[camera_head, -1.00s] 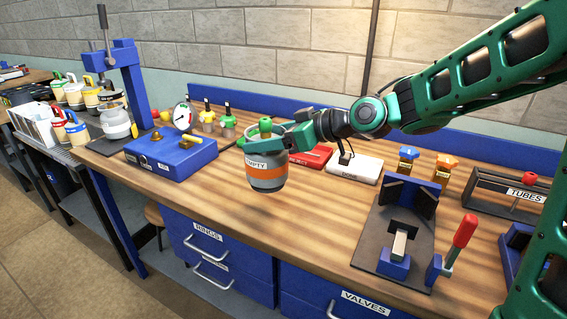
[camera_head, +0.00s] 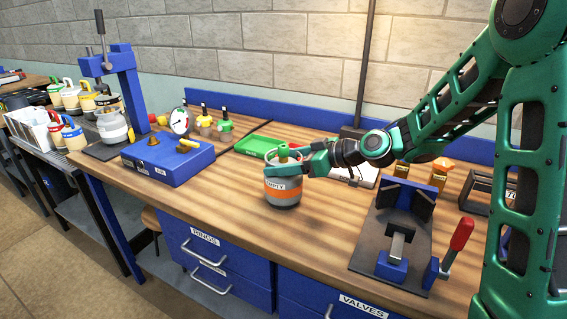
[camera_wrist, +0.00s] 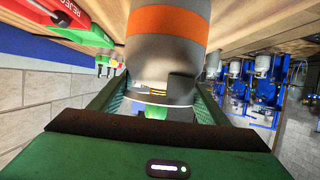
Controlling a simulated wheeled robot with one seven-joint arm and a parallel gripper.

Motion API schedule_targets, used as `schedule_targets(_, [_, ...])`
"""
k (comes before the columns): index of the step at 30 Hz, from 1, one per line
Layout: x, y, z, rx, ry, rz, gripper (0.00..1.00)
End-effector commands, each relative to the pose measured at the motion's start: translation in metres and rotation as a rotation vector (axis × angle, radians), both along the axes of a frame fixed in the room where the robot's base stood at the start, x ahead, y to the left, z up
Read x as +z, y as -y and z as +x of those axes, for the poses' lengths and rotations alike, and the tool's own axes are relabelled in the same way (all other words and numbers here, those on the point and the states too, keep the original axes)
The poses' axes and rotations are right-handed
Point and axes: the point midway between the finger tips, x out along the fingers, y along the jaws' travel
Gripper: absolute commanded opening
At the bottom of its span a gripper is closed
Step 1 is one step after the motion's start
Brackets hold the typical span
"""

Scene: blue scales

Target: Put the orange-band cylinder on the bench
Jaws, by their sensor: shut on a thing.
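The orange-band cylinder (camera_head: 283,188) is grey with an orange band, a green top and a label reading "EMPTY". It is upright at the middle of the wooden bench (camera_head: 240,222), and its base appears to be at the bench top. My gripper (camera_head: 299,166) is shut on its upper part from the right. In the wrist view the cylinder (camera_wrist: 166,45) sits between the fingers, its orange band beyond them. The fingers hide part of its top.
A blue box with a gauge (camera_head: 165,160) stands to the left. A green tray (camera_head: 258,146) lies behind the cylinder. A dark fixture with blue blocks (camera_head: 395,235) and a red-handled clamp (camera_head: 460,238) stand to the right. Bare bench lies in front.

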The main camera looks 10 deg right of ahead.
Motion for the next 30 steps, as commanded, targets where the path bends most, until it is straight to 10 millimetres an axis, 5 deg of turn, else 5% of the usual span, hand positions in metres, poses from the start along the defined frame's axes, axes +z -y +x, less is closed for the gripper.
schedule_targets(8, [0.000,0.000,0.000,0.001,0.003,0.001,0.07])
schedule_targets(9, [-0.001,0.000,0.000,0.000,0.001,0.001,0.72])
schedule_targets(11, [-0.001,0.000,0.000,0.000,0.001,0.000,0.86])
schedule_targets(22, [0.002,0.002,0.000,-0.001,0.002,0.000,0.88])
schedule_targets(30, [0.017,0.033,-0.019,-0.006,0.003,-0.001,0.88])
